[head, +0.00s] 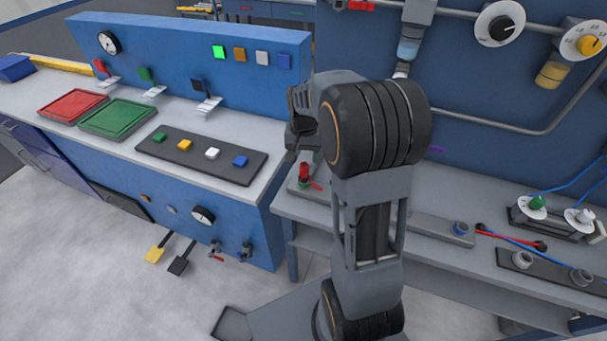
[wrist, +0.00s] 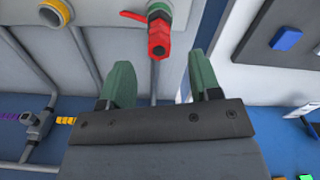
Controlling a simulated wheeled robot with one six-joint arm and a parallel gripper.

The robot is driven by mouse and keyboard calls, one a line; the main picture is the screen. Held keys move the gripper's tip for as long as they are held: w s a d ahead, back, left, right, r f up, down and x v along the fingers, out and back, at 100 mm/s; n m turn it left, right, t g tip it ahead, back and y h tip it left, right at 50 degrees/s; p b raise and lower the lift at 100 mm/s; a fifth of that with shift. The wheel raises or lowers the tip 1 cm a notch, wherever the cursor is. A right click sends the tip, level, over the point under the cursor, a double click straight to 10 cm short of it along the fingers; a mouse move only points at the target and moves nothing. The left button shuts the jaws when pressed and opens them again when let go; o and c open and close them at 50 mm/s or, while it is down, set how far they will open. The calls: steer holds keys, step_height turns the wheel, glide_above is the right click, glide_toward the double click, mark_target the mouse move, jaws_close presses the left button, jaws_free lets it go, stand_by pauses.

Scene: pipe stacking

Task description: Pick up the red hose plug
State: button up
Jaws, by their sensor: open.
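A red plug-like piece (head: 304,171) stands upright at the left end of the grey bench in the head view, with a green part at its base and a small red lever beside it. In the wrist view the red piece (wrist: 158,40) shows just beyond my gripper (wrist: 160,62), roughly centred between the two green fingers. The fingers are open and apart, with nothing between them. In the head view my gripper (head: 298,118) is above and close to the red piece, partly hidden by my arm.
A blue console (head: 190,60) with a panel of coloured buttons (head: 200,156) stands to the left. A wall pipe (head: 500,128) runs behind the bench. Red and blue hoses (head: 508,238) lie on the bench at the right, near a dark box with green and white plugs (head: 550,215).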

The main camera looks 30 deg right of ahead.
mark_target(304, 165)
steer(key=shift+d+f+p, duration=0.1)
steer(key=shift+f+p, duration=0.2)
steer(key=shift+f, duration=2.35)
jaws_close()
